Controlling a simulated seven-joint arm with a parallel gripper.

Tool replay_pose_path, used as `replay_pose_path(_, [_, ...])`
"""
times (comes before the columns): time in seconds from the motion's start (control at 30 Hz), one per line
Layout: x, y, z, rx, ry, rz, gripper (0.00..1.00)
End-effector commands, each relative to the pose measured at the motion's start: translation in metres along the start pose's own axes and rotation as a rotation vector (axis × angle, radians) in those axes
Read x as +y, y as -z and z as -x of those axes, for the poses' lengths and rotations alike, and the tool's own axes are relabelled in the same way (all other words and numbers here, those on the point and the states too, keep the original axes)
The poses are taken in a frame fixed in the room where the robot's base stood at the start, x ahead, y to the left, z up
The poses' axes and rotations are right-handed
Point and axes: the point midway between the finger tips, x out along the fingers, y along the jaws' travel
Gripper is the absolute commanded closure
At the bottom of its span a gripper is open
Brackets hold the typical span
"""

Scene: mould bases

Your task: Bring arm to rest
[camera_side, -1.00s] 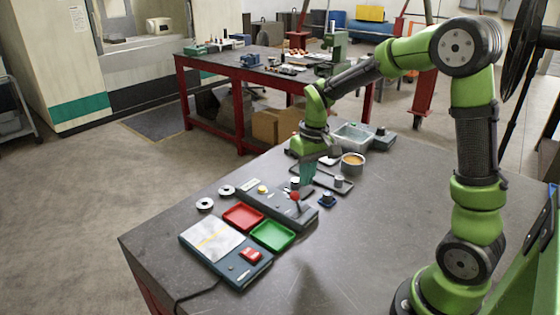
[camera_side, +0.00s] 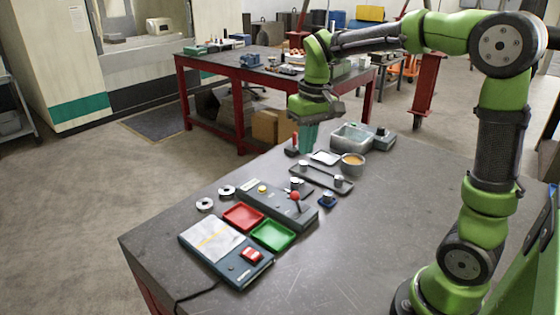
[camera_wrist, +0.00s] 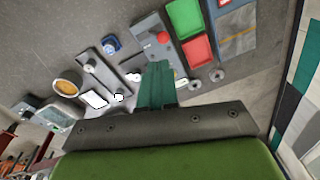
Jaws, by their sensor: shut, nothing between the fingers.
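My gripper (camera_side: 308,137) is raised above the far part of the grey workbench (camera_side: 370,240) in the side view, pointing down. Its teal fingers are together with nothing between them, and they also show in the wrist view (camera_wrist: 156,84). Below and beside it lie a grey bar with metal cylinders (camera_side: 310,174), a white plate (camera_side: 325,158) and a grey box with a red-knobbed lever (camera_side: 282,208). The fingers are apart from the bar and the box. In the wrist view the fingers hide part of the bench.
A red tray (camera_side: 243,216), a green tray (camera_side: 273,235) and a panel with a red switch (camera_side: 235,257) sit near the left edge. A clear bin (camera_side: 350,136) and a round pot with orange contents (camera_side: 353,165) stand at the back. The right of the bench is clear.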

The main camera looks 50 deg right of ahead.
Motion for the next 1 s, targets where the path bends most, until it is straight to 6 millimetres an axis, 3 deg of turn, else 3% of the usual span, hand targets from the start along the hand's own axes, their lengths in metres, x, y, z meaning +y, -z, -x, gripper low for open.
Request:
replay_pose_path(0.17, [-0.003, -0.007, -0.011, 0.036, 0.019, -0.043, 1.00])
replay_pose_path(0.5, [-0.035, -0.096, 0.004, 0.302, 0.191, -0.099, 1.00])
replay_pose_path(0.7, [-0.044, -0.138, 0.008, 0.425, 0.273, -0.090, 1.00])
replay_pose_path(1.0, [-0.048, -0.150, 0.018, 0.479, 0.301, -0.064, 1.00])
